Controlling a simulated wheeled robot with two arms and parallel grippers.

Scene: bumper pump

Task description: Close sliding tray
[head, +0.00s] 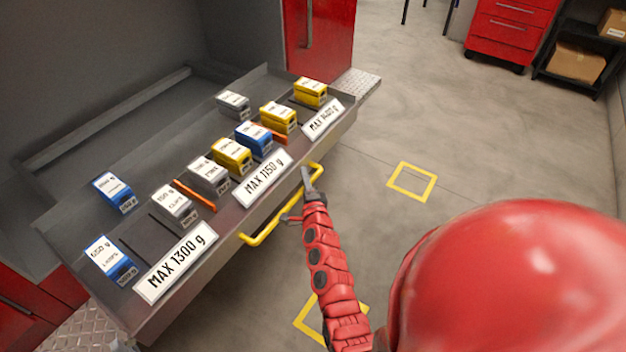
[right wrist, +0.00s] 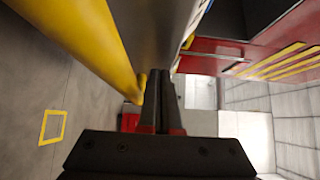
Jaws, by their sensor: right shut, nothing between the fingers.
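The sliding tray (head: 215,222) is pulled out of a grey cabinet bay and carries several blue, yellow and grey weight blocks. A yellow bar handle (head: 262,236) runs along its front face below the labels. My right gripper (head: 306,176) is shut and empty at the right part of the handle, close to the tray front. In the right wrist view the shut fingers (right wrist: 159,98) point along the tray front, with the yellow handle (right wrist: 92,38) beside them on the left. I cannot tell whether they touch it. My left gripper is not in view.
White labels such as MAX 1300 g (head: 176,263) stand on the tray's front edge. Orange dividers (head: 195,195) separate blocks. A red cabinet door (head: 322,35) is behind the tray's far end. The floor to the right is clear, with yellow square markings (head: 412,181).

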